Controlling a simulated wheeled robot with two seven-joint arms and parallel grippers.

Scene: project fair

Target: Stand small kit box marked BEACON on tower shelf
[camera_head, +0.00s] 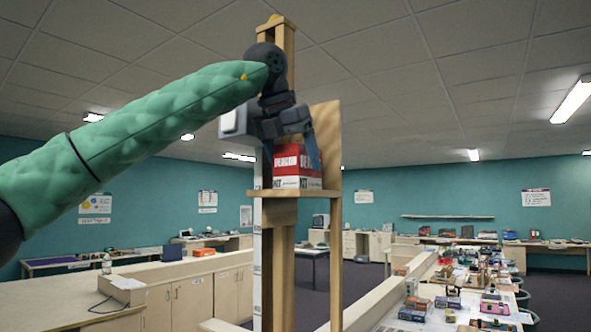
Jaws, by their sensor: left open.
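The kit box marked BEACON (287,167) is red and white and stands upright on the tower shelf (290,193), a light wooden board on a tall wooden tower. My left gripper (294,158) is open at the box, with its dark fingers reaching down over the box's upper part. One blue-grey finger shows near the box's right side. The gripper and wrist hide the top of the box, and I cannot tell whether the fingers touch it. My right gripper is not in view.
A wooden panel (328,130) rises behind the box, and tower posts stand below the shelf. A low cabinet with a wooden counter (60,300) is at left. A table with several kits and small boxes (450,302) is at right.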

